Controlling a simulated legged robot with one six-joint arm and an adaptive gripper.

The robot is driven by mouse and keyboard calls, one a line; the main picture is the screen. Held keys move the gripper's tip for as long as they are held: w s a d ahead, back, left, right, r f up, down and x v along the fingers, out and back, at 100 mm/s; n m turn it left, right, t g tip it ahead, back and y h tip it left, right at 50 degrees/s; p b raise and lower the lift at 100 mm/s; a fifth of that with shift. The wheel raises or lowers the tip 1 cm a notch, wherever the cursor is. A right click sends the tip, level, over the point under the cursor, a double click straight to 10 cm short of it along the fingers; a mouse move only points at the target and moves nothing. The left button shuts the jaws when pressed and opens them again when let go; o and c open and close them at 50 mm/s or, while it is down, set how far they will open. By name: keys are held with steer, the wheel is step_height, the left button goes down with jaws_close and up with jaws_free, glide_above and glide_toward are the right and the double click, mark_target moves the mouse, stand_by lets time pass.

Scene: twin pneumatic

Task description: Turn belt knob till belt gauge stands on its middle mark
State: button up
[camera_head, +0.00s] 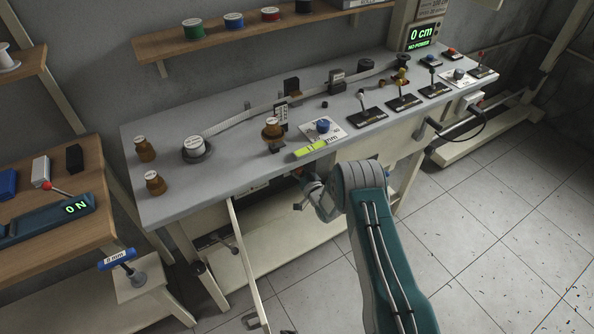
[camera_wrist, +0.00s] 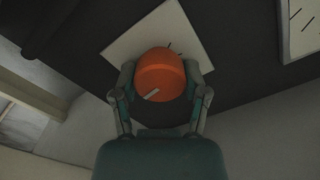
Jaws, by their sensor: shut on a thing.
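An orange round knob (camera_wrist: 160,68) with a pale pointer line toward its lower left sits on a white square plate (camera_wrist: 118,47) with dark tick marks, in the wrist view. My gripper (camera_wrist: 160,82) has one finger on each side of the knob and is shut on it. In the head view my gripper (camera_head: 302,191) is at the bench's front side, below the top's edge. The knob is not clear there. A pale belt (camera_head: 238,119) runs along the bench top. I cannot tell which instrument is the belt gauge.
On the bench (camera_head: 228,175) are a blue knob (camera_head: 323,125) on a white plate, a yellow-green labelled piece (camera_head: 310,148) and several levers. A display (camera_head: 421,36) reads 0 cm, NO POWER. A second marked plate (camera_wrist: 301,28) lies right of my gripper. Open tiled floor is at right.

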steer(key=shift+w, duration=0.15)
steer(key=o, duration=1.1)
steer(key=shift+o, duration=0.2)
steer(key=shift+d, duration=0.1)
steer(key=v, duration=1.2)
steer(key=shift+f, duration=0.1)
